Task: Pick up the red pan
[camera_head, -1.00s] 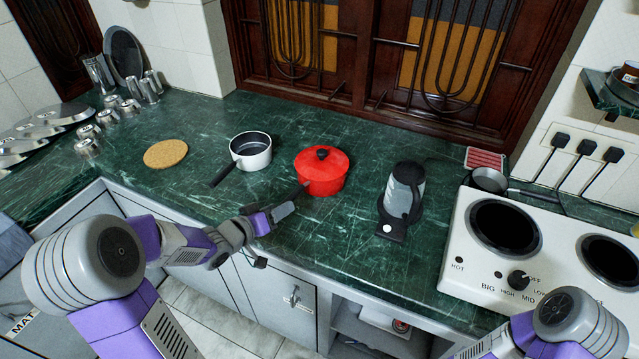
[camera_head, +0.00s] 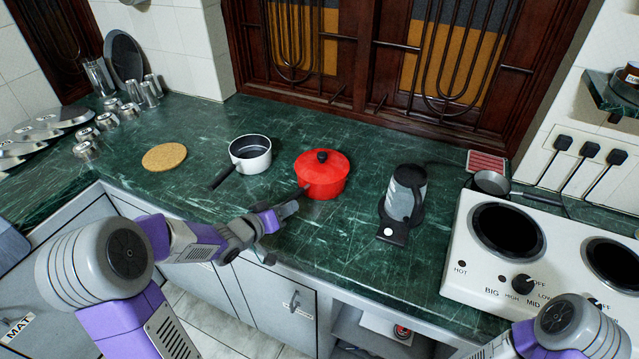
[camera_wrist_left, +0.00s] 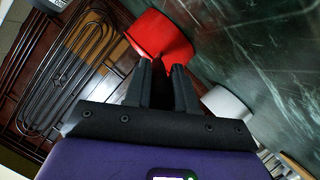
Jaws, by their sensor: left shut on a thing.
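The red pan (camera_head: 321,178) with its red lid and black knob sits upright on the green counter. Its dark handle (camera_head: 302,192) points toward the front left. My left gripper (camera_head: 289,209) is at the handle, shut on it. In the left wrist view, the dark handle runs between the two fingers (camera_wrist_left: 163,75), and the red pan body (camera_wrist_left: 160,35) is just beyond the fingertips. The fingers hide part of the handle. My right arm shows at the lower right, but its gripper is out of view.
A white saucepan (camera_head: 250,155) stands left of the red pan, with a cork mat (camera_head: 164,156) farther left. A kettle (camera_head: 405,195) stands to the right, then a white stove (camera_head: 470,255). Metal cups (camera_head: 150,87) are at the far left. The counter behind the pan is clear.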

